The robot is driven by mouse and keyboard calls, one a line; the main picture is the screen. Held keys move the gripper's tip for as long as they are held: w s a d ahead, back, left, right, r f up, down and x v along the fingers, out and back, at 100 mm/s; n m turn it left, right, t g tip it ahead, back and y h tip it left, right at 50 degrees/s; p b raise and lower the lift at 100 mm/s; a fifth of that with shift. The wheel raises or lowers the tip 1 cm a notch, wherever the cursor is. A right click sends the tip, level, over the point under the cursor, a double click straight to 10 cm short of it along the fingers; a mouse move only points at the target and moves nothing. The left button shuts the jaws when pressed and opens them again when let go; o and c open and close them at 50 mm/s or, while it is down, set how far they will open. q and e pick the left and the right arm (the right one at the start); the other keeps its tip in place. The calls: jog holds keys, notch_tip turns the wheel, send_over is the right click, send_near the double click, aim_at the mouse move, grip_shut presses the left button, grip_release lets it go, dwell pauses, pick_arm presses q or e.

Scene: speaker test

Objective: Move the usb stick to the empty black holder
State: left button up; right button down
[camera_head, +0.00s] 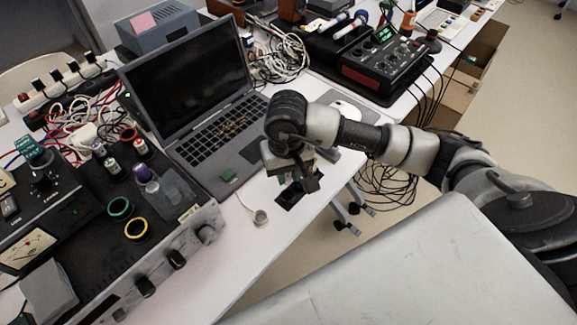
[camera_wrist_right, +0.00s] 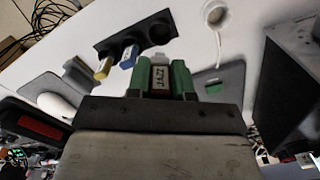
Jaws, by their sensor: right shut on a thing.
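My right gripper (camera_head: 298,181) is over the white table's front edge, in front of the laptop. In the right wrist view its green fingers are shut on a usb stick (camera_wrist_right: 160,76) with a light label that seems to read JAZZ. A black holder (camera_head: 289,198) lies on the table just below the gripper, partly hidden by it in the head view. In the right wrist view the holder (camera_wrist_right: 113,43) carries a yellow stick (camera_wrist_right: 103,69) and a blue stick (camera_wrist_right: 128,57). A round recess at its other end looks empty. The held stick is apart from the holder. My left gripper is not in view.
An open laptop (camera_head: 205,140) stands behind the gripper, with a small green piece (camera_head: 229,175) on its corner. A small round white thing with a cable (camera_head: 260,217) lies left of the holder. A black amplifier (camera_head: 150,215) stands at left, a mixer (camera_head: 385,60) at back right.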

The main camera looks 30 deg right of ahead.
aim_at(287, 185)
jog(key=shift+f+b, duration=0.4)
jog(key=shift+f, duration=0.9)
jog(key=shift+f+b, duration=0.65)
jog(key=shift+b, duration=0.25)
jog(key=shift+f+b, duration=0.15)
jog(key=shift+b, duration=0.65)
jog(key=shift+f+b, duration=1.3)
jog(key=shift+b, duration=0.1)
dwell(0.4)
jog(key=c, duration=0.5)
grip_release()
jog(key=shift+r, duration=0.2)
